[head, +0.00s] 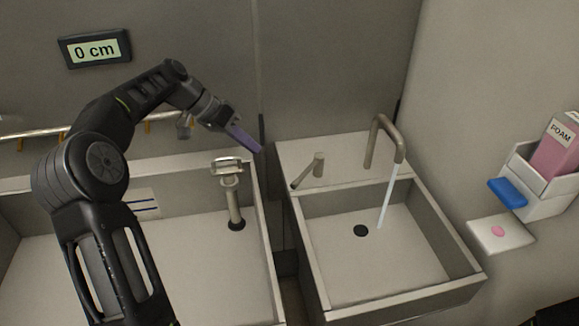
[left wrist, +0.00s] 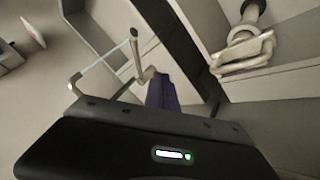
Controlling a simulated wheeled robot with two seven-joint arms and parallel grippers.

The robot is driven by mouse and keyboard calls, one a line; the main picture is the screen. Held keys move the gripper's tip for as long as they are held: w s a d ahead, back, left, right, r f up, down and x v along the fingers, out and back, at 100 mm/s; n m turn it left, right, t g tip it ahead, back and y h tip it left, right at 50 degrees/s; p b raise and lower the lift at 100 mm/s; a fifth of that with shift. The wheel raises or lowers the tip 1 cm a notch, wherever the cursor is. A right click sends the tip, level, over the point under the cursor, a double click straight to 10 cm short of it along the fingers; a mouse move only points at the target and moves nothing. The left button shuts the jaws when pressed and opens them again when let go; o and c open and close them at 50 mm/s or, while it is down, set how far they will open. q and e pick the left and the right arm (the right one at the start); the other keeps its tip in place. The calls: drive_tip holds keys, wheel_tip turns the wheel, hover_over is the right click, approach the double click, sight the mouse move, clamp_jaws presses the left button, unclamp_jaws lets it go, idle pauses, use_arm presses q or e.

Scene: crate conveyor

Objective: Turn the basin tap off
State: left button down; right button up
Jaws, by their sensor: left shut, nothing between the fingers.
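The basin (head: 318,270) is at the right in the head view. Its grey curved spout (head: 385,140) pours a thin stream of water (head: 388,195) toward the dark drain (head: 360,230). The tap's lever (head: 308,172) stands on the back ledge left of the spout, its arm slanting down to the left. My left gripper (head: 258,148) is shut and empty, its purple fingers in the air left of the lever and apart from it. In the left wrist view the fingers (left wrist: 162,92) show near the lever (left wrist: 147,74), with the spout (left wrist: 75,84) farther left. My right gripper is not in view.
A larger sink (head: 265,235) with an upright drain pipe and handle (head: 230,185) lies left of the basin. A foam dispenser (head: 525,185) is on the right wall. A display (head: 94,48) reads 0 cm. The air above the basin is clear.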

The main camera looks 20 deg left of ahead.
use_arm(q)
drive_tip(key=w+d+f+p, duration=0.1)
drive_tip(key=d+f, duration=0.1)
drive_tip(key=d, duration=0.1)
drive_tip(key=w+d+f+p, duration=0.1)
drive_tip(key=d+f, duration=0.1)
drive_tip(key=d, duration=0.1)
drive_tip(key=w+d+f+p, duration=0.1)
drive_tip(key=d+f, duration=0.2)
drive_tip(key=shift+d, duration=0.2)
drive_tip(key=shift+s+d, duration=0.1)
idle(0.4)
